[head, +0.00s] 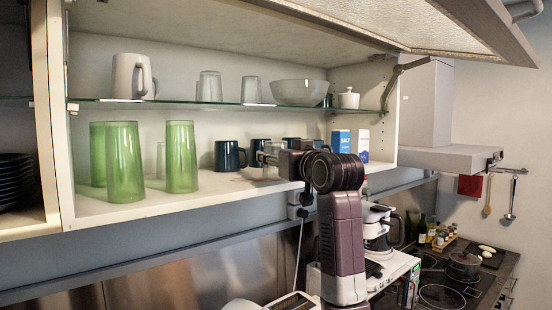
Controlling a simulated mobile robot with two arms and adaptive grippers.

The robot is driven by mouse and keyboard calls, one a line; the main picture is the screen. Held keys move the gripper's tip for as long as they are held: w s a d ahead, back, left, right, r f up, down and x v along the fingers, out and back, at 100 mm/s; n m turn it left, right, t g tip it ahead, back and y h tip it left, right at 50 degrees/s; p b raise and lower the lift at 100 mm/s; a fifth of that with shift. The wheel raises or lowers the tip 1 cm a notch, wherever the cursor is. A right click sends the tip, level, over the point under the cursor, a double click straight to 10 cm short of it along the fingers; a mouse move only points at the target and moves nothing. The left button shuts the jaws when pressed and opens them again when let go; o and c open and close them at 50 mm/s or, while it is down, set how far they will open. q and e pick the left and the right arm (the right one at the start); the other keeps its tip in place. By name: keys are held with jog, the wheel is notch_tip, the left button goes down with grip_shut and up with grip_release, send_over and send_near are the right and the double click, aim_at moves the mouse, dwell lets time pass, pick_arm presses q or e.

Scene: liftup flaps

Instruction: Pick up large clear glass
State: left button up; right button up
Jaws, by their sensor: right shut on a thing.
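My right gripper (268,158) reaches into the open wall cabinet, just above its lower board (225,186). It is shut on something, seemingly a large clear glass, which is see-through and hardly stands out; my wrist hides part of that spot. Two other clear glasses stand on the glass shelf above: a taller one (209,86) and a shorter one (251,90). Another clear glass (161,160) stands partly hidden behind a green glass. My left gripper is not in view.
Green glasses (125,165) stand at the left of the lower board. Dark mugs (229,155) are behind my gripper, salt and sugar boxes (341,142) to its right. The glass shelf (170,102) lies above it. The lifted flap (430,22) hangs overhead.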

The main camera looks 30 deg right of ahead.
jog(key=shift+r, duration=0.1)
jog(key=c, duration=0.5)
